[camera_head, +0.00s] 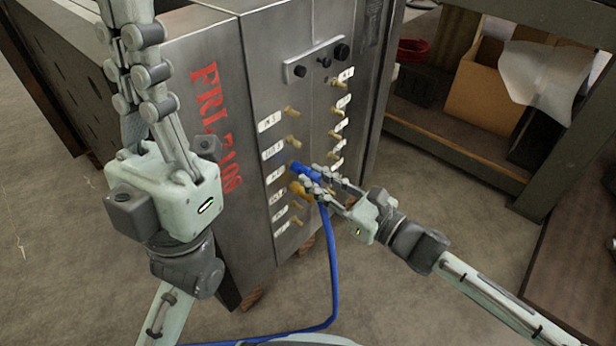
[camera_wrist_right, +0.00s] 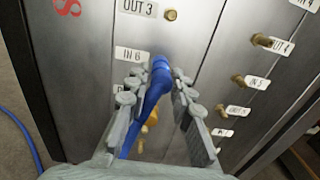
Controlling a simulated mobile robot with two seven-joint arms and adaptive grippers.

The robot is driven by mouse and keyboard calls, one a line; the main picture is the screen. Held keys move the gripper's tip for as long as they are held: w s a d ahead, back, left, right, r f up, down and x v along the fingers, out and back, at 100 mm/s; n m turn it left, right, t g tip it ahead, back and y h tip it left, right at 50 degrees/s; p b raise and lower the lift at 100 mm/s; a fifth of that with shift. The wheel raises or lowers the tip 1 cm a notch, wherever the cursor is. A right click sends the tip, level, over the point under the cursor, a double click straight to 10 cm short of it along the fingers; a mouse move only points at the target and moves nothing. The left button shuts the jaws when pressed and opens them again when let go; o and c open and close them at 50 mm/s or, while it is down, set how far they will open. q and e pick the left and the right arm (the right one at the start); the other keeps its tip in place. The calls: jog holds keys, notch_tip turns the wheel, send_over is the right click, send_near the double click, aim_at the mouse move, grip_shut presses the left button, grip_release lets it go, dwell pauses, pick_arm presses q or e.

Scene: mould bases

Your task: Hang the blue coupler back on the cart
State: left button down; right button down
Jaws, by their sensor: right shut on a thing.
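The blue coupler (camera_head: 303,170) is at a port on the metal mould base (camera_head: 240,130), with its blue hose hanging down to the floor. My right gripper (camera_head: 322,183) is shut on the coupler. I cannot make out the cart.
An orange coupler (camera_head: 301,190) sits just below the blue one. Several brass nipples (camera_head: 292,140) stick out of the panel in two columns. The blue hose (camera_head: 333,270) curves across the floor. A shelf (camera_head: 460,150) with boxes stands at the right.

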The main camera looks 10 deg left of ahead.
jog(key=shift+v, duration=2.45)
jog(key=v, duration=0.6)
jog(key=shift+b, duration=0.45)
